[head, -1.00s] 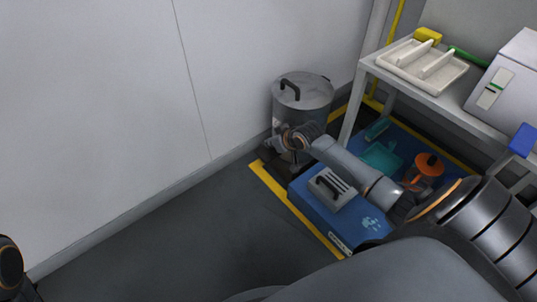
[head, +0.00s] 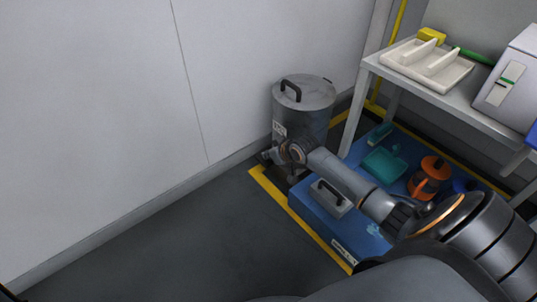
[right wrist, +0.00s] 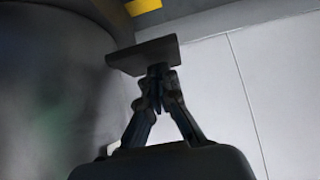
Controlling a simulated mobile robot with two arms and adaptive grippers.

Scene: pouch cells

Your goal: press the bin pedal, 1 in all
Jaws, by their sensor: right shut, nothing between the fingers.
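The grey metal bin (head: 304,112) stands in the corner by the wall. Its flat round lid (head: 304,91) with a black handle looks shut. In the right wrist view a dark flat plate, which looks like the bin pedal (right wrist: 142,55), sticks out beside the bin's curved side (right wrist: 50,85). My right gripper (right wrist: 158,73) is shut and empty, its fingertips at the plate's edge; I cannot tell whether they touch it. In the head view my right wrist is low in front of the bin and hides much of the pedal area. My left gripper is not in view.
A blue platform (head: 311,214) holding a grey handled box (head: 330,198), a teal tray (head: 383,164) and an orange item (head: 431,172) lies beside the bin. A shelf table (head: 420,85) stands at right. The floor at left (head: 180,235) is clear.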

